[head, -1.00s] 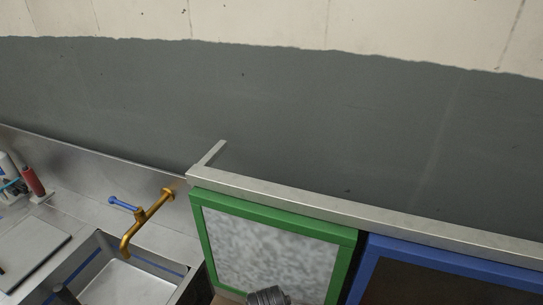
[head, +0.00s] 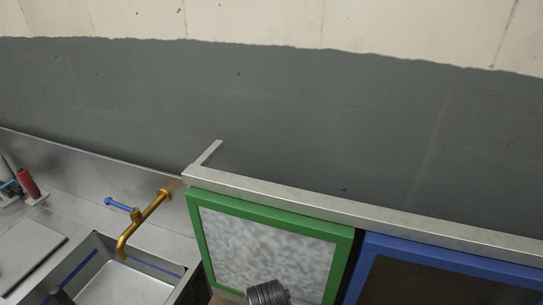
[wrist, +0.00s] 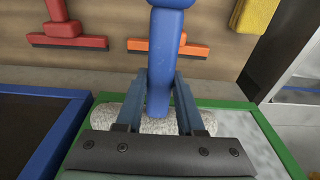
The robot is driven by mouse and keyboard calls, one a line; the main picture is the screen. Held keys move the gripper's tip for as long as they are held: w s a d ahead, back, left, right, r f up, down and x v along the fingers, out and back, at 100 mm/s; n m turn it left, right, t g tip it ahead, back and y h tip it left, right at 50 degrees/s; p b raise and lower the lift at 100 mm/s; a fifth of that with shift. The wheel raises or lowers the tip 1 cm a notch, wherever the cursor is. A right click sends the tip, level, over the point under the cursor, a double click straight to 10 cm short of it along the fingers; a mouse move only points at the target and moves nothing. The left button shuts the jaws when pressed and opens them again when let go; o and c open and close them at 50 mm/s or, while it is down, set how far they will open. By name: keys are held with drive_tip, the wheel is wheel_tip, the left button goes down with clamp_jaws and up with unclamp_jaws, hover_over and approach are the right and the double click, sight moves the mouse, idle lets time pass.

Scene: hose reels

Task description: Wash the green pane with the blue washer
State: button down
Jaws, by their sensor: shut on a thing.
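The green pane (head: 265,247), a mottled grey-white sheet in a green frame, stands low in the middle of the head view. Its frame (wrist: 272,143) also shows in the wrist view. My gripper (wrist: 160,88) is shut on the blue handle of the blue washer (wrist: 163,60). The washer's fuzzy grey-white sleeve (wrist: 207,122) lies crosswise over the pane near the frame's edge, partly hidden by my fingers. I cannot tell whether the sleeve touches the pane. The head view does not show the washer.
A blue-framed dark pane (head: 445,278) stands beside the green one. A sink (head: 125,284) with a brass tap (head: 145,223) is at the left. In the wrist view, a red tool (wrist: 66,28), an orange tool (wrist: 167,46) and a yellow item (wrist: 255,13) are at the board.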

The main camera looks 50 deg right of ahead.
drive_tip(key=shift+d, duration=0.1)
idle(0.3)
wheel_tip(320, 180, down, 4)
drive_tip(key=shift+r+b, duration=0.1)
drive_tip(key=shift+b, duration=1.15)
drive_tip(key=shift+s+a+p, duration=0.1)
drive_tip(key=shift+a+p, duration=0.35)
drive_tip(key=a+p, duration=0.1)
drive_tip(key=s+a+p, duration=0.1)
drive_tip(key=a+p, duration=0.1)
drive_tip(key=a, duration=0.1)
drive_tip(key=shift+s+r, duration=0.1)
drive_tip(key=shift+s, duration=0.25)
drive_tip(key=shift+s+a+p, duration=0.35)
drive_tip(key=shift+a+p, duration=0.05)
drive_tip(key=shift+a, duration=0.5)
